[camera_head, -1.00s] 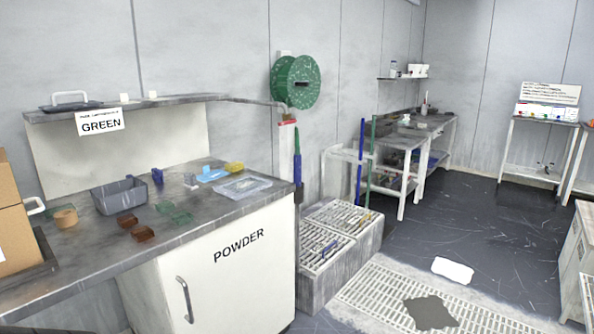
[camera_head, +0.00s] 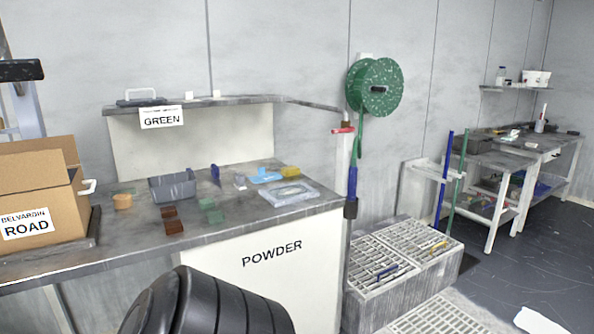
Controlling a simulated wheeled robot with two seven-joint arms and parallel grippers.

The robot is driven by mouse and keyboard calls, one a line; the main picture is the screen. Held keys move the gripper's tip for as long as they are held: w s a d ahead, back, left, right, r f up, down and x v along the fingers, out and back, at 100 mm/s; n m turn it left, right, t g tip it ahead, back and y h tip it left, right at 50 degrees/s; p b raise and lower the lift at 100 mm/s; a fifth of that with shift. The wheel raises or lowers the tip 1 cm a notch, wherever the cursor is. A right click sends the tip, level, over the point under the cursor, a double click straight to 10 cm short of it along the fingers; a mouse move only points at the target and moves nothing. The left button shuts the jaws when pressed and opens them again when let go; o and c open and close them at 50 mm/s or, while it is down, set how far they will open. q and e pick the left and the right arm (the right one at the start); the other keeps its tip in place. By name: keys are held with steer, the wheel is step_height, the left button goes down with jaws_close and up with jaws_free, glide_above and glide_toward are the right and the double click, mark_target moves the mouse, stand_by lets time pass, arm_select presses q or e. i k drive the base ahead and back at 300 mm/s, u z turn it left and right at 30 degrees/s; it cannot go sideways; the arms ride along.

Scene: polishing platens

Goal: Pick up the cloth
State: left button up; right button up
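A light blue flat piece that looks like the cloth (camera_head: 264,177) lies on the grey workbench (camera_head: 120,235), towards its back right. A yellow block (camera_head: 290,171) sits just to its right and a clear flat container (camera_head: 290,194) lies in front of it. A black rounded part of mine shows at the bottom of the view, in front of the bench. Neither gripper shows.
A grey bin (camera_head: 173,188), brown blocks (camera_head: 173,228) and green blocks (camera_head: 209,204) stand on the bench left of the cloth. A cardboard box (camera_head: 42,210) fills the left end. A shelf (camera_head: 205,103) overhangs the back. Grated boxes (camera_head: 405,255) stand right of the bench.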

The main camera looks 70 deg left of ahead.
mark_target(291, 171)
steer(key=u, duration=0.85)
steer(key=i, duration=1)
steer(key=u, duration=1.1)
